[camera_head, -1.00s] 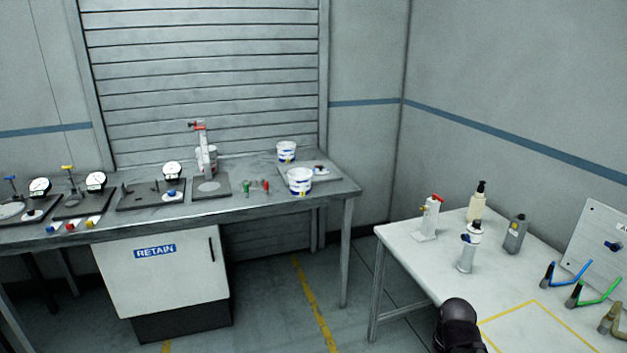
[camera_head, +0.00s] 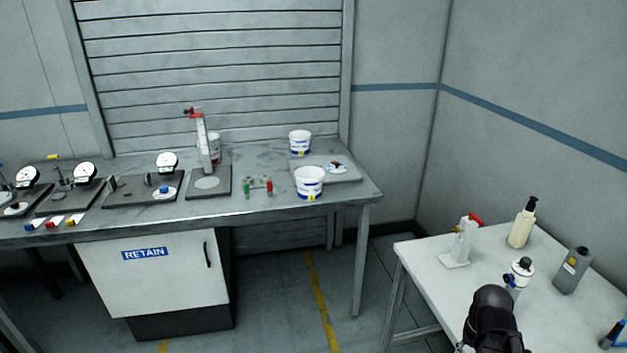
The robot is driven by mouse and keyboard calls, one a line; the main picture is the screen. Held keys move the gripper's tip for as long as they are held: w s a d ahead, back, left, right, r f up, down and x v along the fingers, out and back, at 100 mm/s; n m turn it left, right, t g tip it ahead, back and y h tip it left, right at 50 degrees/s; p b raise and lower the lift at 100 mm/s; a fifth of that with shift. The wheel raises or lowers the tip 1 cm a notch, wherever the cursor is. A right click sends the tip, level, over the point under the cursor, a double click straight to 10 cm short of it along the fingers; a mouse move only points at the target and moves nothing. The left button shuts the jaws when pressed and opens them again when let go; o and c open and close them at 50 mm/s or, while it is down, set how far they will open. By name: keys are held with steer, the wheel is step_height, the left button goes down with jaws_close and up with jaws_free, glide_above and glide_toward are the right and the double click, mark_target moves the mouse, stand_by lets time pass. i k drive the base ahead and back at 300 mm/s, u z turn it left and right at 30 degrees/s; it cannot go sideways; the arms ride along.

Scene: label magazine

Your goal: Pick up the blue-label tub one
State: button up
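A white tub with a blue label band (camera_head: 309,183) stands upright near the front right edge of the grey bench. A second, similar tub (camera_head: 299,143) stands upright farther back. A third white tub (camera_head: 214,148) is partly hidden behind a red-handled stand. I cannot tell from the labels which tub is number one. A black part of my arm or gripper (camera_head: 495,322) shows at the lower right, in front of the white table and well apart from the tubs. No fingers can be made out.
The grey bench (camera_head: 262,212) also holds dial gauges on dark plates (camera_head: 142,190), a red-handled stand (camera_head: 200,145), small green and red pieces (camera_head: 258,188) and a flat grey plate (camera_head: 350,172). The white table (camera_head: 425,270) carries several bottles. Floor shows between bench and table.

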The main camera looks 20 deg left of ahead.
mark_target(310, 184)
steer(key=u, duration=0.35)
steer(key=i, duration=0.75)
steer(key=u, duration=0.9)
steer(key=i, duration=0.75)
steer(key=u, duration=0.35)
